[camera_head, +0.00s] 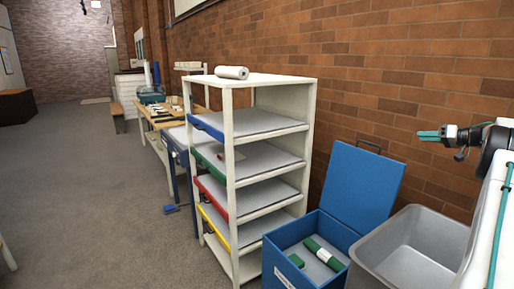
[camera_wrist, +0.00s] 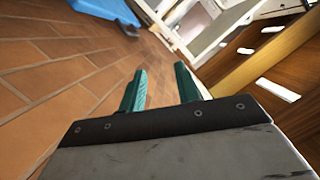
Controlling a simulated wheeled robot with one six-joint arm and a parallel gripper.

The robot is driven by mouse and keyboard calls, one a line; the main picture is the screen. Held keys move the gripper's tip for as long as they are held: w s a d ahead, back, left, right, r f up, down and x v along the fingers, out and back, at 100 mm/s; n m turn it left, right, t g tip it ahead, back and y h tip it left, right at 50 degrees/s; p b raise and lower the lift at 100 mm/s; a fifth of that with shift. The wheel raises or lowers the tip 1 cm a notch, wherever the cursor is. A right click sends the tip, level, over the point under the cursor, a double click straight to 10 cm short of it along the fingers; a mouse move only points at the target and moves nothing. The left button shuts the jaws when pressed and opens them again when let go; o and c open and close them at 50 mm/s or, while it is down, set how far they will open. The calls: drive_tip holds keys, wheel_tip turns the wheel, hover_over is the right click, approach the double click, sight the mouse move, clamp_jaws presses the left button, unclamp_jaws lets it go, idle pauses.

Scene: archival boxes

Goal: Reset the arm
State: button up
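My gripper (camera_head: 422,136) is at the right of the head view, raised in front of the brick wall, with its teal fingers pointing left. In the wrist view my gripper (camera_wrist: 160,68) shows both fingers apart with nothing between them. It is open and empty. Part of my white arm shows at the right edge of the head view.
A white shelf (camera_head: 229,175) with colour-edged levels stands in the middle, a white roll (camera_head: 232,72) on top. A blue box (camera_head: 285,240) with raised lid (camera_head: 363,187) holds green items. A grey bin (camera_head: 412,218) sits below my gripper. Left floor (camera_head: 90,190) is clear.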

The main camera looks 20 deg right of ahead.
drive_tip(key=w+a+r+m+t+h, duration=0.15)
drive_tip(key=w+a+r+h, duration=0.25)
drive_tip(key=w+a+r, duration=0.4)
drive_tip(key=w+a+r+n+t+h, duration=0.1)
drive_tip(key=w+a+r+t+h, duration=0.25)
drive_tip(key=r, duration=0.75)
drive_tip(key=s+a+r+m+g+h, duration=0.2)
drive_tip(key=a+h, duration=0.1)
drive_tip(key=a, duration=0.5)
drive_tip(key=s+a+r+m+g+h, duration=0.2)
drive_tip(key=a, duration=0.6)
drive_tip(key=s+a+f+n+g+y, duration=0.2)
drive_tip(key=s+a+f+g, duration=0.2)
drive_tip(key=s+a+f, duration=0.4)
drive_tip(key=s+a+f+n+g+y, duration=0.2)
drive_tip(key=s+a+f+g, duration=0.3)
drive_tip(key=s+a+f, duration=0.4)
drive_tip(key=s+a+f+n+g+y, duration=0.2)
drive_tip(key=s+a+f+g, duration=0.3)
drive_tip(key=s+a, duration=1.3)
drive_tip(key=s+f, duration=0.4)
drive_tip(key=s, duration=0.5)
drive_tip(key=shift+s+a, duration=0.3)
drive_tip(key=shift+s, duration=0.05)
drive_tip(key=shift+s+n+y, duration=0.1)
drive_tip(key=shift+n+y, duration=0.15)
